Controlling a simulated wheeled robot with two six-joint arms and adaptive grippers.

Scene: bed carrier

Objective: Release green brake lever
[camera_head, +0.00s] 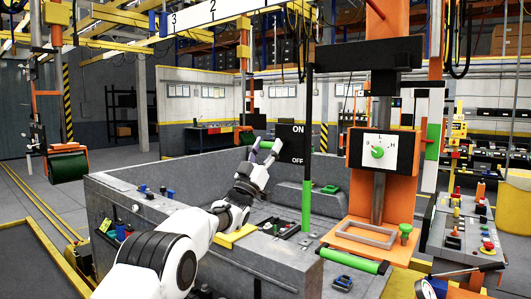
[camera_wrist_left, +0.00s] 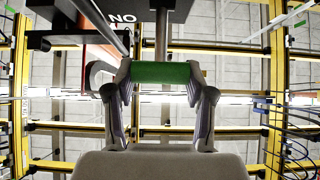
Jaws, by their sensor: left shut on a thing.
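My left gripper (camera_head: 263,152) reaches up over the grey console, just left of the black ON/OFF sign (camera_head: 293,143). It is shut on a green handle, which I take to be the green brake lever (camera_head: 266,145); only a small part of it shows between the fingers. In the left wrist view the lever is a green bar (camera_wrist_left: 160,72) lying across between the two fingers of the left gripper (camera_wrist_left: 160,98). In the head view the handle is level with the sign, between its ON and OFF words. My right gripper does not show.
A grey console (camera_head: 135,205) with buttons stands under my left arm. A black and green upright post (camera_head: 307,205) stands beside the sign. To its right are an orange column with a dial (camera_head: 382,152), a horizontal green bar (camera_head: 352,260) and a control panel (camera_head: 455,235).

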